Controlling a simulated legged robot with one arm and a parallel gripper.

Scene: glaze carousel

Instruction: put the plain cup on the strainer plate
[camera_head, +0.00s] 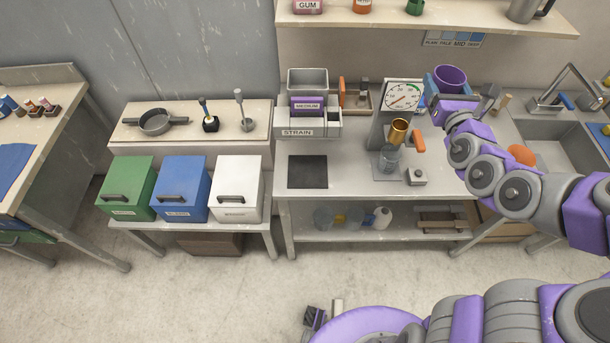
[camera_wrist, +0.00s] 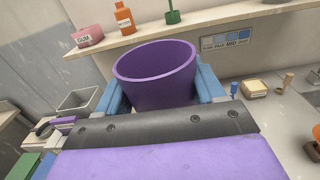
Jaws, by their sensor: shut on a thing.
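My gripper (camera_head: 448,84) is shut on a purple cup (camera_head: 451,76), raised above the right part of the bench. In the wrist view the cup (camera_wrist: 155,78) stands nearly upright between the blue fingers, its mouth up and no markings visible on the side I see. The inside shows purple, but its bottom is hidden. A grey stand labelled STRAIN (camera_head: 298,132) is at the back left of the bench, well left of my gripper. A purple block labelled MEDIUM (camera_head: 307,104) sits at it, with a grey bin (camera_head: 307,76) behind. I cannot make out a strainer plate for certain.
A dial scale (camera_head: 403,96) with a copper-coloured cup (camera_head: 398,131) and a glass jar (camera_head: 389,158) stands between my gripper and the STRAIN stand. A black mat (camera_head: 307,171) lies on the bench front. A shelf (camera_head: 430,16) hangs above; a sink (camera_head: 555,125) is right.

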